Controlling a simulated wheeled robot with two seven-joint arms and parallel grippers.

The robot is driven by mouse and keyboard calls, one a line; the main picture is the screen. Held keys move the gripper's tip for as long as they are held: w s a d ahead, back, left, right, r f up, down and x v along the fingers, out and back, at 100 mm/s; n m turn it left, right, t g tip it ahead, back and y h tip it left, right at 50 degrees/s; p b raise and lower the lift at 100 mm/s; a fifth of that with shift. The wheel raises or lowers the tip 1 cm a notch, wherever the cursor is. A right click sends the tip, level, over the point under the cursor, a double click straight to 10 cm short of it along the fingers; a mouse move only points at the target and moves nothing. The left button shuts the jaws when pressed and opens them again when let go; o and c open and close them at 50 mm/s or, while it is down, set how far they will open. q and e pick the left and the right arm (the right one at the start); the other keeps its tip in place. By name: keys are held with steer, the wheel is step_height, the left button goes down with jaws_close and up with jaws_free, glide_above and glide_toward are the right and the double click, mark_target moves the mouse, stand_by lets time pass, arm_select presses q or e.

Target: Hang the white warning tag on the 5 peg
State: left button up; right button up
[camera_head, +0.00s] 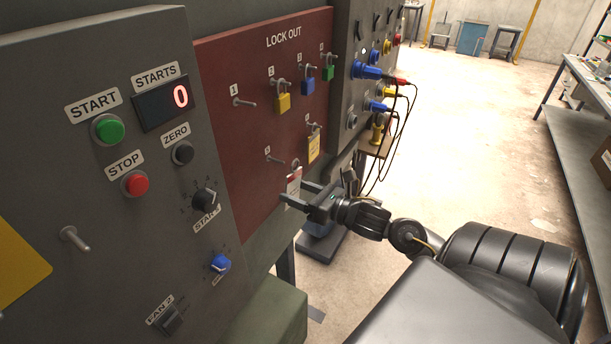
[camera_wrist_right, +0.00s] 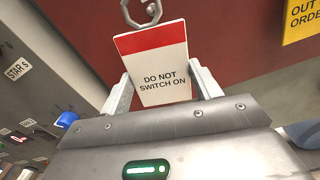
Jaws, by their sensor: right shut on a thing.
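The white warning tag (camera_head: 294,180) has a red top band and reads "DO NOT SWITCH ON" in the right wrist view (camera_wrist_right: 160,75). A metal ring (camera_wrist_right: 140,14) shows at its top. My right gripper (camera_head: 295,193) is shut on the tag, with one finger at each side edge. It holds the tag upright near the lower edge of the red LOCK OUT board (camera_head: 228,65). A bare peg (camera_head: 275,159), with a label too small to read surely, sticks out just above and left of the tag. The tag's ring appears apart from this peg. My left gripper is not in view.
Peg 1 (camera_head: 245,103) is bare. Yellow (camera_head: 283,103), blue (camera_head: 308,86) and green (camera_head: 327,73) padlocks hang along the upper row. A yellow tag (camera_head: 314,148) hangs right of the held tag. Cables (camera_head: 400,120) dangle from the panel beyond. Open floor lies to the right.

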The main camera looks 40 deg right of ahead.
steer(key=shift+x, duration=2.2)
steer(key=shift+w+a+f+b, duration=0.2)
steer(key=shift+w+f+b, duration=0.4)
steer(key=shift+b, duration=0.2)
steer(key=o, duration=1)
steer(key=shift+o, duration=0.2)
